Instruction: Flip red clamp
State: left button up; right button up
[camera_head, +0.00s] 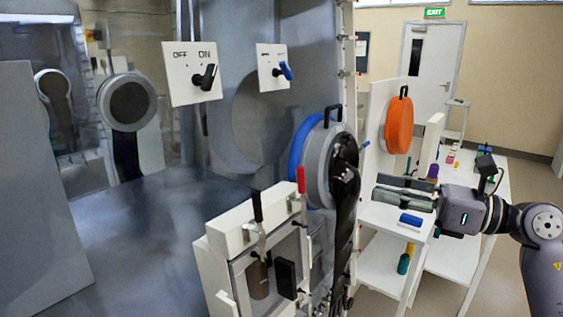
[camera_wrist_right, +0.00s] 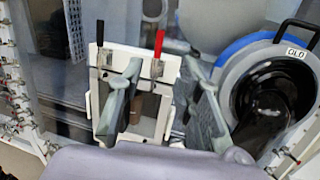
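The red clamp is a toggle clamp whose red handle (camera_head: 301,180) stands upright on the top right of a white box (camera_head: 214,262). In the right wrist view the red handle (camera_wrist_right: 159,42) also points up, between and beyond my fingers. A similar clamp with a black handle (camera_head: 257,206) stands upright to its left; it also shows in the right wrist view (camera_wrist_right: 100,32). My right gripper (camera_head: 375,190) is to the right of the red clamp, pointing left, apart from it. In the right wrist view the gripper (camera_wrist_right: 164,66) is open and empty. My left gripper is out of view.
A round port with a blue ring (camera_head: 297,144) and black glove (camera_head: 344,175) lies between the box and my right gripper. A white shelf (camera_head: 385,218) with a blue block (camera_head: 411,219) is under the gripper. An orange disc (camera_head: 399,125) hangs behind. Switch panels (camera_head: 181,88) are above.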

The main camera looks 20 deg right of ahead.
aim_at(301, 189)
jog(key=p+x, duration=0.7)
jog(key=x, duration=0.8)
jog(key=shift+w+r+p, duration=0.1)
jog(key=shift+w+p, duration=0.1)
jog(key=shift+p, duration=0.15)
jog(key=shift+w+a+n, duration=0.3)
jog(key=shift+a, duration=0.2)
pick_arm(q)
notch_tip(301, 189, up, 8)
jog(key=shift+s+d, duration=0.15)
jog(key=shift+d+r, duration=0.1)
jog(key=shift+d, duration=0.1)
pick_arm(e)
jog(key=shift+c, duration=0.4)
